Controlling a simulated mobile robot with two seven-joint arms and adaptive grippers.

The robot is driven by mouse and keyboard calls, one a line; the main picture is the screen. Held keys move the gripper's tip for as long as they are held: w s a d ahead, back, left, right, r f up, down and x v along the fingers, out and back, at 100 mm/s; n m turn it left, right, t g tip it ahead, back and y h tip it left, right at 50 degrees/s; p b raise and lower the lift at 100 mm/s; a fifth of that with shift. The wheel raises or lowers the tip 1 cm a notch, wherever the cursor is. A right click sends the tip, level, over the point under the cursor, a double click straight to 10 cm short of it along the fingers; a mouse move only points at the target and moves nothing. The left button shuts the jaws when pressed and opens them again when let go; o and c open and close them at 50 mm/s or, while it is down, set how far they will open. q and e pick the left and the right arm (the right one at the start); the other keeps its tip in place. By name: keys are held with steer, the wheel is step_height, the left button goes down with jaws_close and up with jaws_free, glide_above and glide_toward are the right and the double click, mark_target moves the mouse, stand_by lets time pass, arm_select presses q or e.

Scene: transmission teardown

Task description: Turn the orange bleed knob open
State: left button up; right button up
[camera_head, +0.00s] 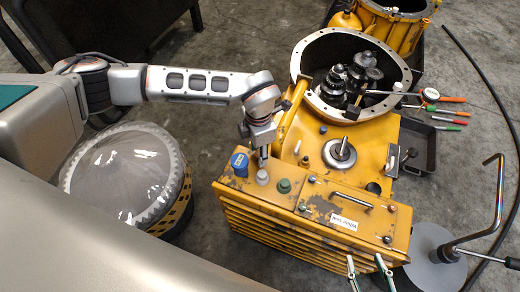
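My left gripper (262,157) reaches down over the near left corner of the yellow transmission housing (375,138). Its fingertips are directly above or touching a pale whitish-grey knob (262,177); I cannot tell which. The fingers are seen edge-on, so their opening is unclear. A blue cap (240,163) stands left of the pale knob and a green knob (284,186) stands right of it. I can make out no clearly orange knob; a small tan peg (297,147) stands behind the green knob.
An open round bell housing with dark gears (348,82) lies behind. A metal T-handle (340,150) stands on the housing. A clear-covered drum (122,172) is at left. A bent crank rod (495,200) and several coloured-handled tools (447,99) are at right.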

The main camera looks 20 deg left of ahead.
arm_select(q)
steer(key=shift+r, duration=0.1)
jaws_close()
